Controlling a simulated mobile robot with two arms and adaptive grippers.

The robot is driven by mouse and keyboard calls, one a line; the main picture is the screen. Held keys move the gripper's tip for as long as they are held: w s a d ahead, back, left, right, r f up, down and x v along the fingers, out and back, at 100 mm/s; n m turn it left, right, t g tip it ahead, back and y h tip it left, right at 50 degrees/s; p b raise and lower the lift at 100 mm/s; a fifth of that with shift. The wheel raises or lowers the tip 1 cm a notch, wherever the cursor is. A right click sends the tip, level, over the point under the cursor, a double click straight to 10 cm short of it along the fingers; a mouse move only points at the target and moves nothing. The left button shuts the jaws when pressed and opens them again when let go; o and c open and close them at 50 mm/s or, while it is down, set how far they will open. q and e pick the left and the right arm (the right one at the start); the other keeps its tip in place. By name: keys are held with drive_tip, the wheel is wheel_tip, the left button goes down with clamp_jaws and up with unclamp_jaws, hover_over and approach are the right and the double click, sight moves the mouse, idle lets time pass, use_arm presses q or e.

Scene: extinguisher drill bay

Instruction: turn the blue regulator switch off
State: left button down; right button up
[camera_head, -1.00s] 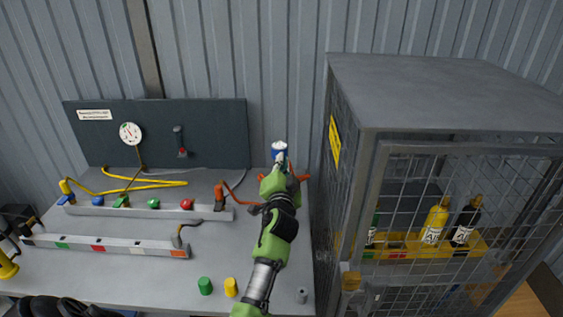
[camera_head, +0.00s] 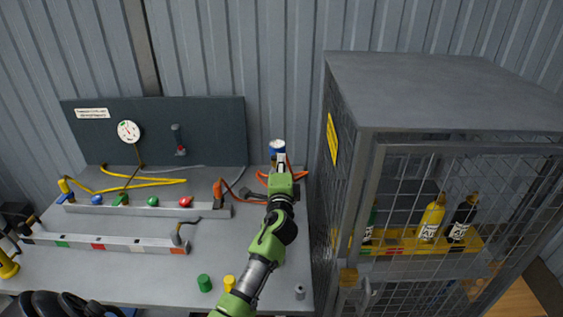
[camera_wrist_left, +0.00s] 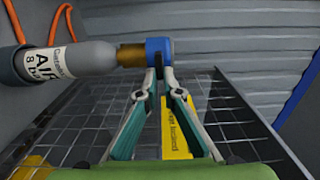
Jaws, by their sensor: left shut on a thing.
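The blue regulator (camera_wrist_left: 159,47) sits on the brass neck (camera_wrist_left: 131,56) of a grey cylinder labelled Air (camera_wrist_left: 68,62) in the left wrist view. In the head view the blue regulator (camera_head: 277,148) shows at the back right of the bench, just beyond my left gripper (camera_head: 281,160). In the left wrist view my left gripper (camera_wrist_left: 157,76) has its fingertips closed together on a small dark piece at the regulator's underside, likely its switch. The fingertips hide most of that piece. My right gripper is not in view.
A wire-mesh cage (camera_head: 430,95) with bottles inside stands close on the right. Orange hose (camera_head: 298,176) lies around the cylinder spot. A rail with coloured knobs (camera_head: 153,202) is on the left; green (camera_head: 204,283) and yellow (camera_head: 229,283) caps stand at the front.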

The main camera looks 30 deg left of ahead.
use_arm(q)
drive_tip(key=shift+f, duration=0.1)
idle(0.4)
drive_tip(key=c, duration=2.2)
unclamp_jaws()
drive_tip(key=shift+a, duration=0.1)
drive_tip(key=v, duration=1.2)
